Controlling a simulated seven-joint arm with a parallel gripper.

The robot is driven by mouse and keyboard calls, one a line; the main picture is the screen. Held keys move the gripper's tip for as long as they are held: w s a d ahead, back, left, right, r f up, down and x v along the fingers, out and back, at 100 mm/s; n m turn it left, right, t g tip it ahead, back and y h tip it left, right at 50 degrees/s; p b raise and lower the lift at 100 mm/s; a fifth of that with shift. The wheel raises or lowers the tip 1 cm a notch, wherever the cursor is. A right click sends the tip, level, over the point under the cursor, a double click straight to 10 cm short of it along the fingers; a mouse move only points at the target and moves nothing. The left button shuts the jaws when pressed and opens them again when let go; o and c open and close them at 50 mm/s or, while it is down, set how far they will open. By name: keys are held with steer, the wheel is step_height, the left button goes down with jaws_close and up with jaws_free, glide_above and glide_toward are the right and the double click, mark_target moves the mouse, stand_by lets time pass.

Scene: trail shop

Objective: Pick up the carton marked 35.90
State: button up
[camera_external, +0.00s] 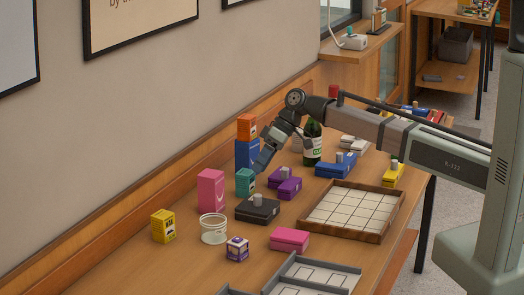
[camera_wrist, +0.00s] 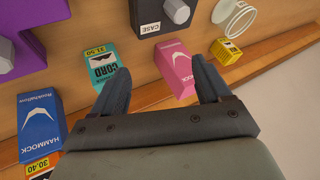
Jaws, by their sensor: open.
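No label reading 35.90 is legible. In the wrist view a teal cord carton (camera_wrist: 103,68) has a yellow tag that looks like 31.50, and an orange carton (camera_wrist: 40,165) has a tag reading 30.40. A pink hammock carton (camera_wrist: 174,62), a blue hammock carton (camera_wrist: 40,120) and a small yellow carton (camera_wrist: 229,52) show no readable price. My gripper (camera_wrist: 160,67) is open and empty, its fingers between the teal and pink cartons in that view. In the external view my gripper (camera_external: 262,163) hangs near the teal carton (camera_external: 245,182), in front of the blue carton (camera_external: 247,154).
A wooden compartment tray (camera_external: 385,235) lies to the right. The wall runs behind the cartons. Some bare table lies at the front left.

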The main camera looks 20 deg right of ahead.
steer(key=s+a+n+g, duration=0.2)
steer(key=s+a+n, duration=0.1)
steer(key=s+a, duration=0.4)
step_height(320, 180, up, 3)
steer(key=n+h, duration=0.4)
steer(key=n, duration=0.7)
glide_above(159, 242)
steer(key=w+d, duration=0.4)
steer(key=d, duration=0.2)
steer(key=shift+n, duration=0.3)
steer(key=shift+w+a+x, duration=0.1)
steer(key=shift+a+x, duration=0.05)
steer(key=shift+x, duration=2.1)
steer(key=shift+w+a+x, duration=0.1)
steer(key=shift+a+x, duration=0.05)
steer(key=shift+x, duration=2.1)
steer(key=shift+w+a+x, duration=0.1)
steer(key=shift+a+x, duration=0.05)
steer(key=shift+x, duration=2.1)
steer(key=shift+r, duration=0.1)
steer(key=shift+c, duration=0.4)
steer(key=c, duration=1)
